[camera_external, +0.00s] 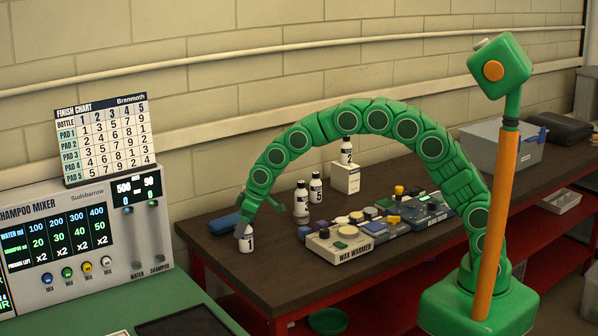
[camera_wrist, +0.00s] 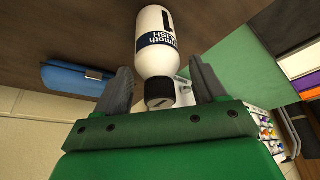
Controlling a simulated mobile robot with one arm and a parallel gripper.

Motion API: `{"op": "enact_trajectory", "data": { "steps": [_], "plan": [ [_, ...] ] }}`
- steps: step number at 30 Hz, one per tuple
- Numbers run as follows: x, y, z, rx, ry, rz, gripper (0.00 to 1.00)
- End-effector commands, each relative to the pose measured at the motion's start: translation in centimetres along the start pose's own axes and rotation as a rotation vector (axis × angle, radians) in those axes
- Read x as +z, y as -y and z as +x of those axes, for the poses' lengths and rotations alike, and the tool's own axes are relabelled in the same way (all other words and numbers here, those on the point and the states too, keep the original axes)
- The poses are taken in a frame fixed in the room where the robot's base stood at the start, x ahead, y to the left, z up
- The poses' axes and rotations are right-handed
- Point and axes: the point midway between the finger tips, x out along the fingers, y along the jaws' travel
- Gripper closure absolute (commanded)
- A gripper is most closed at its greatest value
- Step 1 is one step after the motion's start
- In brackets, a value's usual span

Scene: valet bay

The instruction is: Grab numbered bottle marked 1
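A white bottle with a dark cap and the number 1 on its label stands upright on the left end of the dark bench; bottle 1 (camera_external: 246,243) is partly covered by my gripper (camera_external: 243,226). In the wrist view, bottle 1 (camera_wrist: 155,45) lies between the two grey fingers of my gripper (camera_wrist: 160,78), its cap toward the palm. The fingers are open, with a narrow gap showing on each side of the bottle. Two similar bottles, a nearer one (camera_external: 301,204) and one marked 5 (camera_external: 316,188), stand further right. Another bottle (camera_external: 346,153) stands on a white box (camera_external: 346,178).
A blue case (camera_external: 222,224) lies just left of my gripper; it also shows in the wrist view (camera_wrist: 75,78). The shampoo mixer (camera_external: 85,240) stands left, and a grey bin (camera_external: 500,148) stands far right.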

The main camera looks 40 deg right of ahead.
Motion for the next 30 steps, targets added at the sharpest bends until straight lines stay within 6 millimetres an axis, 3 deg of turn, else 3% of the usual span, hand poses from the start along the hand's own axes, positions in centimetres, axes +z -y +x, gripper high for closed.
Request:
{"op": "enact_trajectory", "data": {
  "steps": [1,11,20,30],
  "plan": [
    [0.0,0.0,0.0,0.000,0.000,0.000,0.38],
    [0.0,0.0,0.0,0.000,0.000,0.000,0.88],
    [-0.1,0.0,-0.2,0.000,-0.001,0.000,0.88],
    [-1.1,0.1,-3.4,0.000,-0.002,-0.001,0.88]
  ]
}}
